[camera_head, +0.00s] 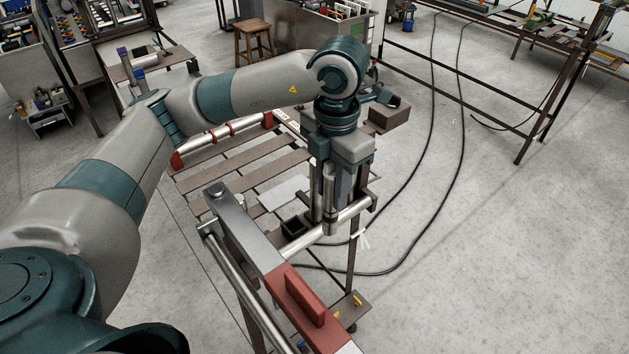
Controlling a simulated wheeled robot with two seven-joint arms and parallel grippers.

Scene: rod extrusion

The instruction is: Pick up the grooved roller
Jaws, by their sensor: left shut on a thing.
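My left gripper (331,188) points straight down over the near end of the metal frame table. It is shut on an upright metallic cylinder, the grooved roller (330,212), which has a narrower band along its length. The roller's lower end hangs in front of a horizontal steel bar of the frame. Whether it touches that bar cannot be told. The fingers partly hide its upper part. My right gripper is not in view.
The slatted frame table (262,172) has steel rollers with red ends (218,134) at its back. A grey rail with a red block (306,300) stands in front. Black cables (437,160) lie on the floor at right. A wooden stool (254,40) stands behind.

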